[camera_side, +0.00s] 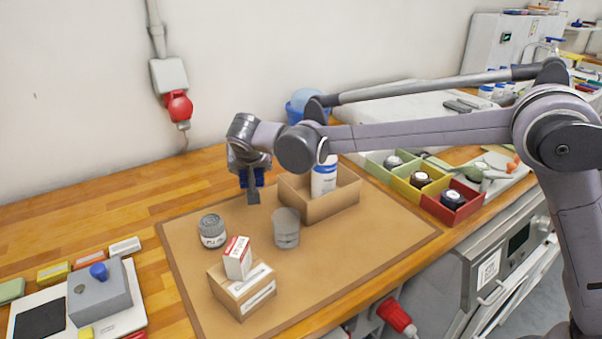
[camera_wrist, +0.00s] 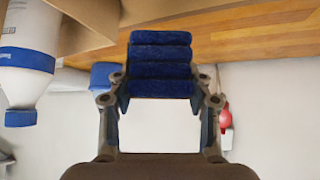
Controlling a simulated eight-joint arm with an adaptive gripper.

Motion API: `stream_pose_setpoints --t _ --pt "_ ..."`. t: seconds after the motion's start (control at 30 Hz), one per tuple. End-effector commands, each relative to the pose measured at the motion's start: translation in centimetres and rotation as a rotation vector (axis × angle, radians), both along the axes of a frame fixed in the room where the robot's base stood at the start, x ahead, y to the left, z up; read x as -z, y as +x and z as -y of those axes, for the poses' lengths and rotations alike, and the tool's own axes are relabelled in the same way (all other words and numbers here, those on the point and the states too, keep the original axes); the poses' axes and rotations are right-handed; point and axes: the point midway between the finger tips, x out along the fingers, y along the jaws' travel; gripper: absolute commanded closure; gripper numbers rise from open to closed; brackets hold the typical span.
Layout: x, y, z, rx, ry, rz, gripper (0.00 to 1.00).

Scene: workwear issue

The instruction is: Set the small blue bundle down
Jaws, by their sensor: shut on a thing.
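The small blue bundle (camera_wrist: 160,64) shows in the wrist view as a dark blue, ribbed, folded piece between the fingers of my gripper (camera_wrist: 160,90). The fingers are shut on its two sides. In the side view my gripper (camera_side: 252,190) is over the back part of the brown mat (camera_side: 335,262), left of the open cardboard box. Only a little of the blue bundle (camera_side: 258,177) shows there, as the gripper covers much of it. It looks held above the mat; the exact gap is hard to tell.
The cardboard box (camera_side: 333,206) holds a white bottle (camera_side: 323,178). A grey cup (camera_side: 286,236), a grey-lidded jar (camera_side: 212,232) and a carton (camera_side: 243,293) bearing a small red-white box (camera_side: 237,257) stand on the mat. Coloured bins (camera_side: 420,186) are right. The mat's front right is clear.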

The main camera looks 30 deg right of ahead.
Motion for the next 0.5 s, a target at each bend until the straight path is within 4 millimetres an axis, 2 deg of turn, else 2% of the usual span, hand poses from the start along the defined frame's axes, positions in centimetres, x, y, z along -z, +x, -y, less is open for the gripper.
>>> stream_pose_setpoints --t 0.2,0.5 --pt "3.8 0.0 0.0 -0.001 0.001 0.000 0.86" --pt "6.8 0.0 0.0 -0.001 0.001 0.000 0.86"
